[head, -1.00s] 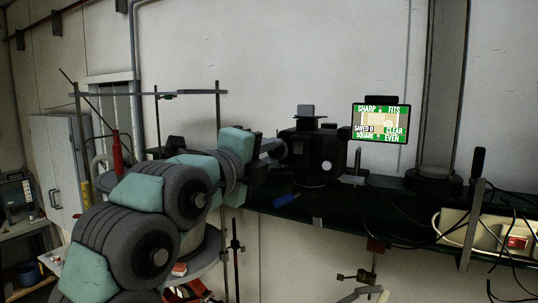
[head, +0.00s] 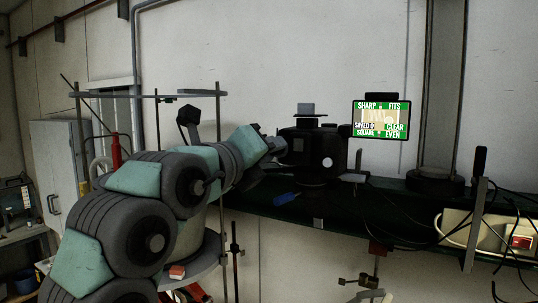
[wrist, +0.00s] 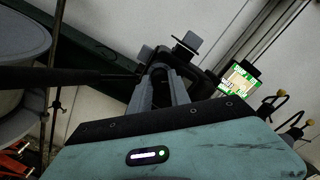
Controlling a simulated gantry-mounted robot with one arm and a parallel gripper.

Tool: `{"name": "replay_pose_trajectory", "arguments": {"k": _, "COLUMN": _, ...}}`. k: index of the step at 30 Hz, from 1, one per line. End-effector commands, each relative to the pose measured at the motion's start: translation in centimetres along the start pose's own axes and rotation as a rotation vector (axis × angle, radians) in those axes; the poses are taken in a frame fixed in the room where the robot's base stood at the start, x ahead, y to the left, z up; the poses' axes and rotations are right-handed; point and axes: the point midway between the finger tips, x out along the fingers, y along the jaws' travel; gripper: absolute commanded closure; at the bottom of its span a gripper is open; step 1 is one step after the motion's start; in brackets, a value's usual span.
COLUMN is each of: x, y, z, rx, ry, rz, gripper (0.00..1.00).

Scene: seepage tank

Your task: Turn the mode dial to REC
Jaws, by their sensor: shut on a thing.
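A black camera (head: 312,150) stands on the dark bench shelf, with a small raised block on its top; it also shows in the wrist view (wrist: 186,72). My gripper (head: 278,147) is at the camera's left side. In the wrist view my gripper (wrist: 160,74) has its two fingers close together against the camera, shut on a small dark part that I take to be the mode dial. The fingers cover most of the dial, and its markings cannot be read. A lit monitor (head: 381,120) right of the camera reads SHARP, FITS, SAVED 0, CLEAR, SQUARE and EVEN.
A power strip (head: 490,236) with loose black cables is at the right. A metal stand frame (head: 155,95) and a round tank (head: 205,255) are at the left, close to my arm.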

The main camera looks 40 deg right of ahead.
Motion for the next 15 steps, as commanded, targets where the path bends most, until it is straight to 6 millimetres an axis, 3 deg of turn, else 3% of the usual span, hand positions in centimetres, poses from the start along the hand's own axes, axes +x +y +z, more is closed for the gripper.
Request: {"name": "replay_pose_trajectory", "arguments": {"k": 15, "x": -0.07, "y": 0.12, "z": -0.04, "rx": 0.203, "ry": -0.001, "rz": 0.002, "gripper": 1.0}}
